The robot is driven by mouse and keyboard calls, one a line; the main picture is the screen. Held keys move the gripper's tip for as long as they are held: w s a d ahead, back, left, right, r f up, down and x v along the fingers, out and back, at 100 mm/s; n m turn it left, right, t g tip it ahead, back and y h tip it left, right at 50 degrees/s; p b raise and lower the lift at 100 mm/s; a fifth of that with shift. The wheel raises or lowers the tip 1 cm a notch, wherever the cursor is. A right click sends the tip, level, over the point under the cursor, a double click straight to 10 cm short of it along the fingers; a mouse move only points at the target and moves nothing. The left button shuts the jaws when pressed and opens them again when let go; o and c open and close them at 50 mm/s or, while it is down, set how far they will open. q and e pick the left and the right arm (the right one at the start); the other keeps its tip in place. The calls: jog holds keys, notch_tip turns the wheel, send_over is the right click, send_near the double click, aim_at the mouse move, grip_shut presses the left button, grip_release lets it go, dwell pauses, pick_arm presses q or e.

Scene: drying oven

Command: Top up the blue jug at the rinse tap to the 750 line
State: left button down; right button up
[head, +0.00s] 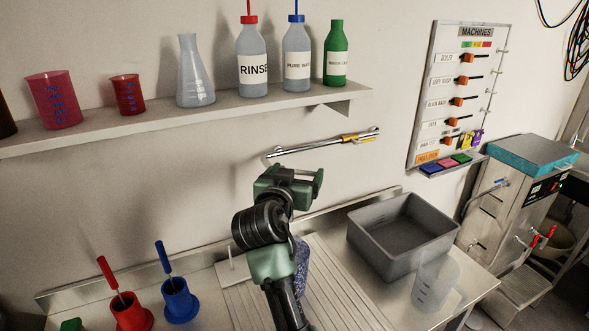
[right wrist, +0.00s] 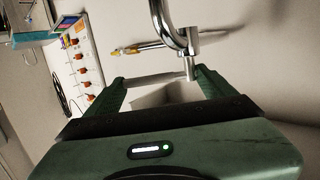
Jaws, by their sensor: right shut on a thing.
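My right gripper (head: 290,187) is in front of the wall below the tap pipe (head: 325,144). The chrome tap spout (right wrist: 188,60) hangs down close by the right finger. The yellow tap lever (right wrist: 128,49) is behind. A blue speckled thing (head: 301,262) is mostly hidden behind my right arm; I cannot tell whether it is the blue jug. A clear measuring jug (head: 437,283) stands at the right. No 750 line is readable. My left gripper is out of view.
A grey basin (head: 400,222) stands behind the clear jug. Red (head: 130,315) and blue holders (head: 180,300) with handles stand at the left. A ribbed draining board (head: 335,285) lies beneath my arm. A wall shelf (head: 200,113) carries bottles above. A metal machine (head: 510,200) is at the right.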

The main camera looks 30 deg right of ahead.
jog(key=shift+d+r+n+t+y+p, duration=0.1)
jog(key=shift+d+n+t+y+p, duration=0.15)
jog(key=shift+n+t+y+p, duration=0.3)
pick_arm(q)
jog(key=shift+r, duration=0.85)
pick_arm(e)
jog(key=shift+w, duration=0.1)
jog(key=n+t+y+p, duration=0.1)
jog(key=p, duration=0.1)
jog(key=n+t+y+p, duration=0.1)
jog(key=y, duration=0.1)
jog(key=shift+w+d+n+p, duration=0.2)
jog(key=shift+d+n+p, duration=0.05)
jog(key=shift+d+p, duration=0.15)
jog(key=shift+w+n+y+p, duration=0.1)
jog(key=shift+n+y+p, duration=0.2)
jog(key=shift+n+y, duration=0.1)
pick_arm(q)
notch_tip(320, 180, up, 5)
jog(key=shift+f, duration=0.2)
pick_arm(e)
jog(key=shift+f, duration=0.2)
dwell(4.6)
